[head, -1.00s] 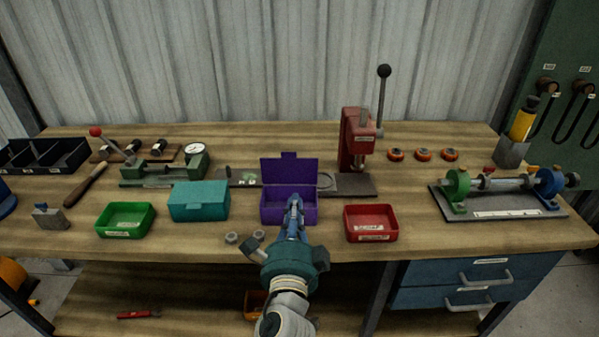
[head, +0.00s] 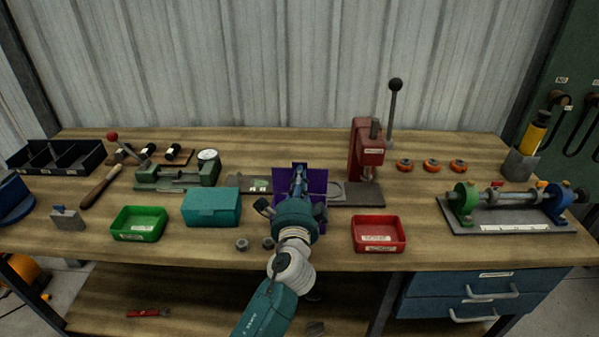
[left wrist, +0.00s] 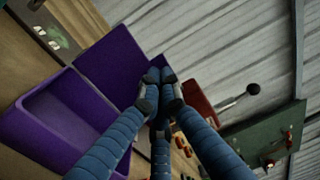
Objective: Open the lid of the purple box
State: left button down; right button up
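The purple box (head: 321,213) stands on the workbench, its body mostly hidden behind my left arm. Its lid (head: 317,180) is raised and stands up at the back. In the left wrist view the open inside of the box (left wrist: 62,122) shows, with the lid (left wrist: 110,62) swung up beside it. My left gripper (head: 299,172) is over the box in front of the raised lid. In the left wrist view its blue fingers (left wrist: 160,85) come together at the tips, close to the lid's edge; whether they touch it is unclear. My right gripper is not in view.
A teal box (head: 212,208) and a green tray (head: 138,224) stand to the left, a red tray (head: 379,234) to the right. A red press (head: 367,150) stands behind right. Two small grey nuts (head: 249,244) lie near the front edge.

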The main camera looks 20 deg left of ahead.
pick_arm(q)
jog(key=shift+w+a, duration=0.1)
jog(key=shift+w, duration=0.1)
jog(key=w+p, duration=0.1)
jog(key=w+g+p, duration=0.1)
jog(key=p, duration=0.1)
jog(key=w+p, duration=0.1)
jog(key=p, duration=0.1)
jog(key=shift+a+r, duration=0.35)
jog(key=shift+a, duration=0.05)
jog(key=shift+w, duration=0.3)
jog(key=shift+s, duration=0.15)
